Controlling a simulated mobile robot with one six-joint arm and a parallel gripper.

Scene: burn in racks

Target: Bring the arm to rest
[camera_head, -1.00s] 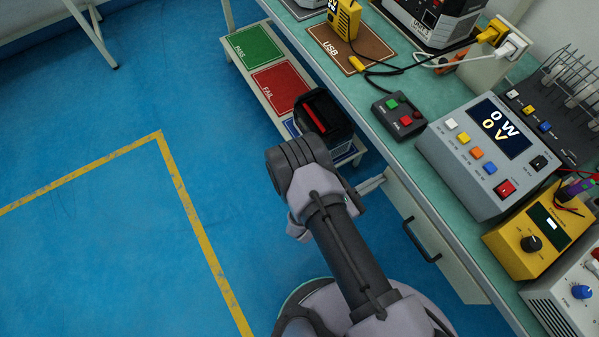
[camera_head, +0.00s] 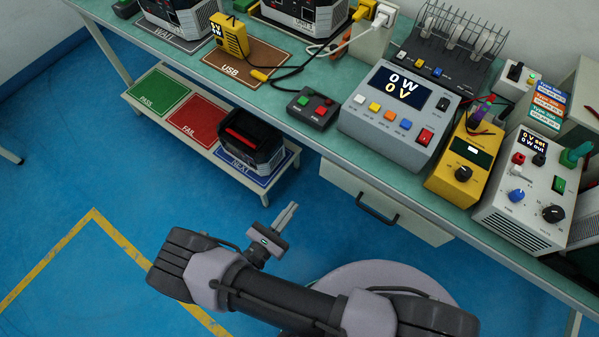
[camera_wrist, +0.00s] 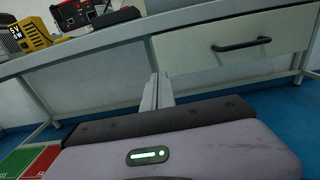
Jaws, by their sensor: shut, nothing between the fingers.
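My gripper (camera_head: 285,216) is in the lower middle of the head view, in front of the bench and below its top. Its two pale fingers lie together with nothing between them. The fingers also show in the wrist view (camera_wrist: 157,92), pointing toward the bench's underside, left of the drawer. My arm is folded low over my base in the head view. The gripper appears apart from the bench and the low shelf.
The green bench (camera_head: 335,142) carries testers, a power supply (camera_head: 398,115) and power stations. A drawer (camera_head: 385,205) hangs beneath it. The low shelf (camera_head: 136,102) has PASS, FAIL and NEXT mats; a black power station (camera_head: 252,140) stands on NEXT. Blue floor lies open at left.

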